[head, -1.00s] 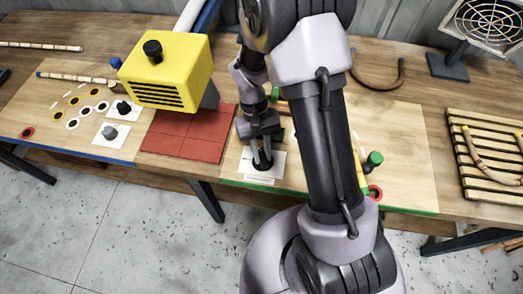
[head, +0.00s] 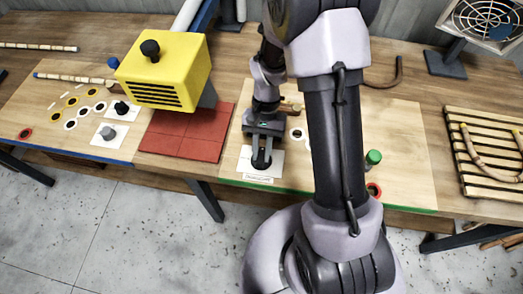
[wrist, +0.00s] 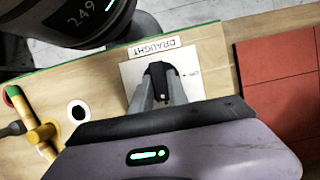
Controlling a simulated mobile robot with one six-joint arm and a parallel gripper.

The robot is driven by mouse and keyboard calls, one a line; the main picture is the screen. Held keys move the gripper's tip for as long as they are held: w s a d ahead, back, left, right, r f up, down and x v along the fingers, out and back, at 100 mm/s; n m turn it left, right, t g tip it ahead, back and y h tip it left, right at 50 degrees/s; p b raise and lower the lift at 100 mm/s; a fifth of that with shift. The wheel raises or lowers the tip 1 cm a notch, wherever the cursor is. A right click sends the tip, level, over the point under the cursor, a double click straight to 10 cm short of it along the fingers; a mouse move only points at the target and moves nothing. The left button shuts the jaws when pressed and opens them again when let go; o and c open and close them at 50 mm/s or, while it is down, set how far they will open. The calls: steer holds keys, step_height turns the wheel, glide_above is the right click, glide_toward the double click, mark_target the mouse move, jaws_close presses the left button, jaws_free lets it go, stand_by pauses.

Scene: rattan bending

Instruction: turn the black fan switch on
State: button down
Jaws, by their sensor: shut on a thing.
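The black fan switch (wrist: 157,72) is a dark knob on a white plate (wrist: 133,74) labelled DRAUGHT, at the front of the wooden bench. My gripper (wrist: 162,92) is shut on the knob, with one finger at each side, in the wrist view. In the head view my gripper (head: 262,158) is over the same white plate (head: 277,168), and the fingers hide most of the knob. The fan (head: 488,22), with a round grille in a square frame, stands at the back right, well apart from the gripper.
A yellow box (head: 165,70) on an arm overhangs the red tiled pad (head: 185,138) left of the gripper. Two more plates with knobs (head: 110,132) lie further left. A green-topped peg (head: 373,157) and slatted rack (head: 490,150) are to the right.

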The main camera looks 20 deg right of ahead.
stand_by(0.3)
steer(key=c, duration=1.3)
jaws_free()
steer(key=p+v, duration=0.6)
steer(key=v, duration=1.1)
steer(key=shift+w+d+r, duration=0.1)
steer(key=shift+w+r, duration=0.05)
steer(key=shift+r, duration=0.05)
